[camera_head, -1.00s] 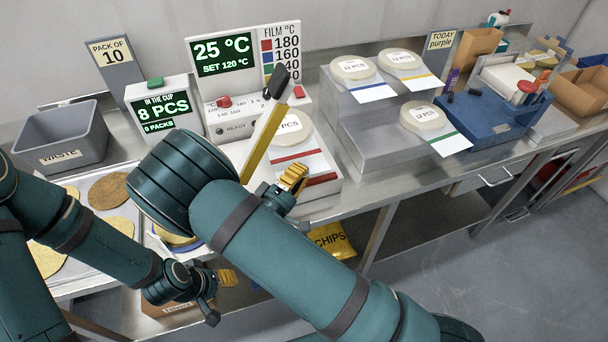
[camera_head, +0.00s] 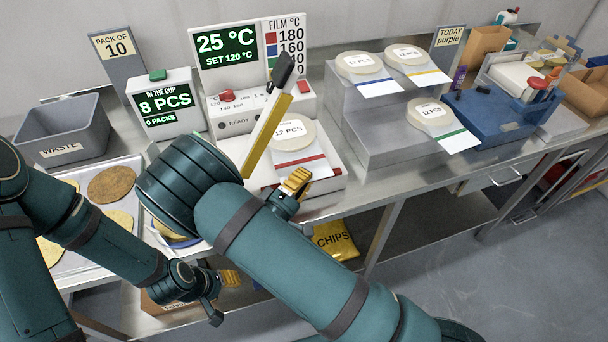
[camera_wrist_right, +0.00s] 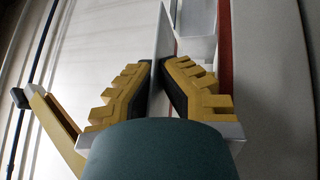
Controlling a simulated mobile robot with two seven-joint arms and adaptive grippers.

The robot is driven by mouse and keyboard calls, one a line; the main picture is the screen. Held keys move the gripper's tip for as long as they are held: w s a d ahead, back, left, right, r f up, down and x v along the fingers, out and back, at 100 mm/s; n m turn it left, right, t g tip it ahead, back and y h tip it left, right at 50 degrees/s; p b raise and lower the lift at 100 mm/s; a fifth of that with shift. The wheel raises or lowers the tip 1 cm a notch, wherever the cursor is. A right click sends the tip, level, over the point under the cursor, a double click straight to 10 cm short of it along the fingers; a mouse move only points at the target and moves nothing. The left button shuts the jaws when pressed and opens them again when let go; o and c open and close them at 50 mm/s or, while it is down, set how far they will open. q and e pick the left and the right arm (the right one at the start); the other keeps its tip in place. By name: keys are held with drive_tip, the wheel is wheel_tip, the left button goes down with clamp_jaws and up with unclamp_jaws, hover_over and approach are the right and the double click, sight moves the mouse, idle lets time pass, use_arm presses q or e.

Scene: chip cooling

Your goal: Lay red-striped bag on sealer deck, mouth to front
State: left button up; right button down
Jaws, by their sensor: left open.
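The red-striped bag (camera_head: 297,163), with a round pale stack labelled 12 PCS, is over the white sealer deck (camera_head: 325,185). Its striped end faces the front. My right gripper (camera_head: 298,180) is at that front end, shut on the bag's edge; a thin pale sheet shows between its fingertips (camera_wrist_right: 163,75) in the right wrist view. I cannot tell whether the bag rests fully on the deck. My left gripper (camera_head: 228,281) is open and low in front of the bench, partly hidden.
A grey stepped stand (camera_head: 370,130) at right holds blue-, yellow- and green-striped bags. A waste bin (camera_head: 62,130), the counter display (camera_head: 160,105) and a tray (camera_head: 70,255) of chips are at left. A yellow chips bag (camera_head: 335,240) lies below the bench.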

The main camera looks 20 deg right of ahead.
drive_tip(key=shift+f+b, duration=1.5)
drive_tip(key=shift+f, duration=0.9)
drive_tip(key=c, duration=1.1)
unclamp_jaws()
drive_tip(key=shift+o, duration=0.2)
